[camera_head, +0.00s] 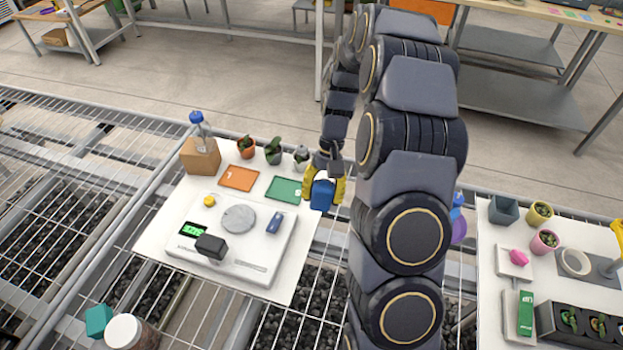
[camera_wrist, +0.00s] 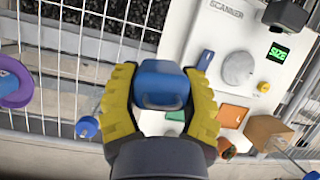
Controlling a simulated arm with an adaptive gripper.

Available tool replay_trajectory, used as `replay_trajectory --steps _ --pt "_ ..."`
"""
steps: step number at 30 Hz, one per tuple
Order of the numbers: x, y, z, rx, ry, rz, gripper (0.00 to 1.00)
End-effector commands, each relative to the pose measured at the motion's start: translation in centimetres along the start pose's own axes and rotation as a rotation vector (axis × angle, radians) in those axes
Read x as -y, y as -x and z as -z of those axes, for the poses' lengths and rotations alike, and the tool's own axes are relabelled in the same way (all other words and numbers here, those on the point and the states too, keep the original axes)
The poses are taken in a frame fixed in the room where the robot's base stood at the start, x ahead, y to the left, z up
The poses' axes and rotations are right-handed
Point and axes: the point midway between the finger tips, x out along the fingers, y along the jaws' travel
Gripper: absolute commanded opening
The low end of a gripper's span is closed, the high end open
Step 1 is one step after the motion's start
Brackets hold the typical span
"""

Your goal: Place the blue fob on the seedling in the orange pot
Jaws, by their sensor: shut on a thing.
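My gripper (camera_head: 322,188), with yellow fingers, is shut on a blue block that looks like the blue fob (camera_head: 322,197). It is held above the right edge of the white board. In the wrist view the blue fob (camera_wrist: 160,85) sits between both fingers (camera_wrist: 160,92), and its underside is hidden. The orange pot (camera_head: 246,153) with a small green seedling (camera_head: 245,142) stands at the board's back edge, left of and beyond my gripper. The orange pot (camera_wrist: 224,148) also shows in the wrist view, partly behind a finger.
Two other potted plants (camera_head: 274,156) stand right of the orange pot. A cardboard box (camera_head: 201,157) with a bottle is left. Orange (camera_head: 239,183) and green (camera_head: 284,195) trays lie in front. A scanner (camera_head: 255,255) bears a smaller blue piece (camera_head: 275,223).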

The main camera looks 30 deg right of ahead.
Motion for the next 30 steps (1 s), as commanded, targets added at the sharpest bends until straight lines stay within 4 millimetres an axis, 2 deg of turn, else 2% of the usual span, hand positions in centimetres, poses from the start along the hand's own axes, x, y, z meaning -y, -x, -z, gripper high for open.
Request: replay_trajectory --steps 5,11,18,21,30 --pt "0.7 0.3 1.5 -0.008 -0.103 0.040 0.12" --pt "3.2 1.4 6.8 -0.039 -0.417 0.157 0.12" --pt "7.7 3.1 13.8 -0.077 -0.932 0.354 0.12" --pt "9.7 3.8 16.1 -0.087 -1.138 0.437 0.12" --pt "15.4 5.3 20.9 -0.107 -1.669 0.654 0.12"
